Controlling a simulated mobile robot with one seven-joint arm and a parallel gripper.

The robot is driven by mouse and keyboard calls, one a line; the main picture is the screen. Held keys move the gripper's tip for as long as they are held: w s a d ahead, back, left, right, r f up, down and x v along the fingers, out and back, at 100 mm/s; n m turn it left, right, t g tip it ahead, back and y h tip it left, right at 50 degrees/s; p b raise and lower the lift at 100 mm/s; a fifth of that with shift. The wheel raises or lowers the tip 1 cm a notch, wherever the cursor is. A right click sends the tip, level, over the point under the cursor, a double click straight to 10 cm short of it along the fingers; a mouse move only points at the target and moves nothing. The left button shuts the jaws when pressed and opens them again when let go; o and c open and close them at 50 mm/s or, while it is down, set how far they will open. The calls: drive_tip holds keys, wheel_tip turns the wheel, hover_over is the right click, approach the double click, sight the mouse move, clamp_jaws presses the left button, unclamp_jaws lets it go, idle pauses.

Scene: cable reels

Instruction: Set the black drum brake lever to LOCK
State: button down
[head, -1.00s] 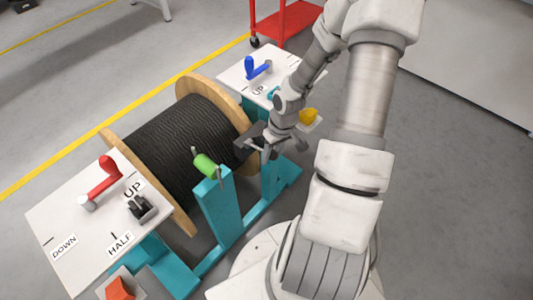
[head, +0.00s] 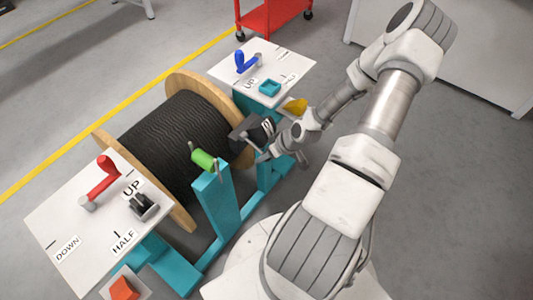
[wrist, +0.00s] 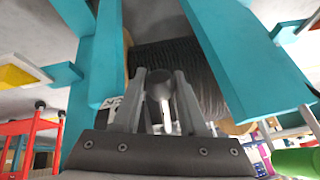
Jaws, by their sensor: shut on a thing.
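My gripper (wrist: 160,76) has its two fingers close on either side of a lever with a round grey knob (wrist: 160,86) in the wrist view. I take this to be the drum brake lever. In the head view my gripper (head: 266,153) is beside a dark brake box (head: 246,136) at the right end of the black cable drum (head: 178,140). The box has a small pale-marked plate (head: 267,126). The lever itself is mostly hidden there by my gripper, and I cannot read its setting.
Teal stand posts (head: 217,215) rise near my gripper, one with a green handle (head: 204,160). The left panel (head: 70,215) carries a red crank (head: 102,182); the right panel (head: 290,62) carries a blue crank (head: 245,64). A yellow part (head: 296,106) lies close to my wrist.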

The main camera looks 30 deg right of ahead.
drive_tip(key=shift+x, duration=1.35)
drive_tip(key=shift+w+d, duration=0.15)
drive_tip(key=shift+w, duration=0.05)
drive_tip(key=shift+c, duration=2.3)
unclamp_jaws()
drive_tip(key=p+v, duration=0.7)
drive_tip(key=v, duration=1)
drive_tip(key=shift+s+d, duration=0.2)
drive_tip(key=shift+s, duration=0.15)
